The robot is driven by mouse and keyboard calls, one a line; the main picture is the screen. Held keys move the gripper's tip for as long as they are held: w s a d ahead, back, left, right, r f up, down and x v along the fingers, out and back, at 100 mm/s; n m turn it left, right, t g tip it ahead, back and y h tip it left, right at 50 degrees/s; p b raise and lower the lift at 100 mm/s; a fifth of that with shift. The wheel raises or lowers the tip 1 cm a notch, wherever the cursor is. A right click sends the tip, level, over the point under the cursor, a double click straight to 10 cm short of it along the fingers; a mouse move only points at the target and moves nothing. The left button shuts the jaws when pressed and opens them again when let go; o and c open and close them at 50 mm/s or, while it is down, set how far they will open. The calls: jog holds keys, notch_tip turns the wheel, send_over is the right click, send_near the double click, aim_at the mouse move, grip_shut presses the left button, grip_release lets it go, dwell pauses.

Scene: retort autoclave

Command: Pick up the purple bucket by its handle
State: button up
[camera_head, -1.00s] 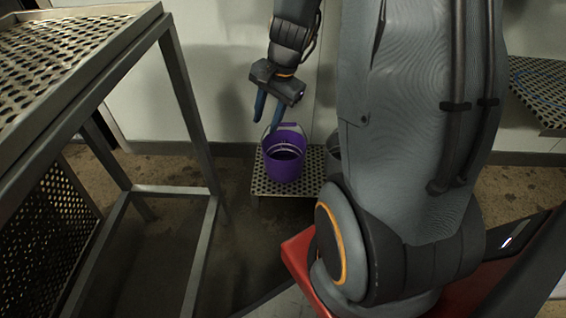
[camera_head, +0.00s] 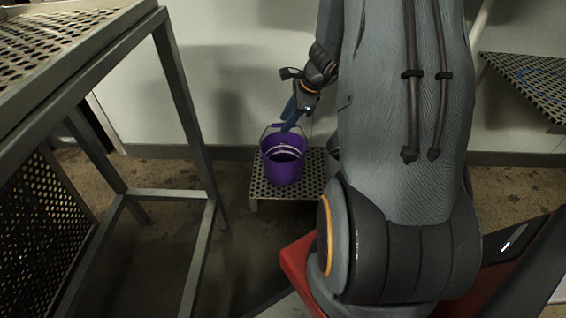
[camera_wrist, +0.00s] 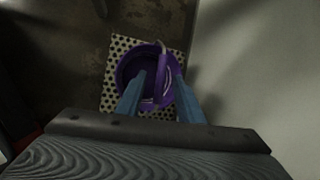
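The purple bucket (camera_head: 283,167) stands upright on a low perforated stand (camera_head: 262,193) near the wall. Its handle (camera_head: 277,126) is raised above the rim, with a purple grip. My gripper (camera_head: 287,122) is just above the bucket at the handle's height. In the wrist view the bucket (camera_wrist: 127,66) is below, and the handle's purple grip (camera_wrist: 161,76) lies between the two blue fingers of my gripper (camera_wrist: 158,84). The fingers are apart, with gaps seen on both sides of the grip. Contact with the handle is not visible.
A grey bucket (camera_head: 333,164) stands right of the purple one, mostly hidden by my arm. A tall metal rack (camera_head: 183,95) with perforated shelves is at left. Another perforated shelf (camera_head: 530,75) is at right. The wall is close behind the stand.

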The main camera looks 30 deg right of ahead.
jog(key=b+x, duration=0.1)
jog(key=x, duration=0.2)
jog(key=shift+w+b, duration=0.15)
jog(key=shift+b, duration=0.15)
jog(key=shift+c, duration=0.4)
grip_shut()
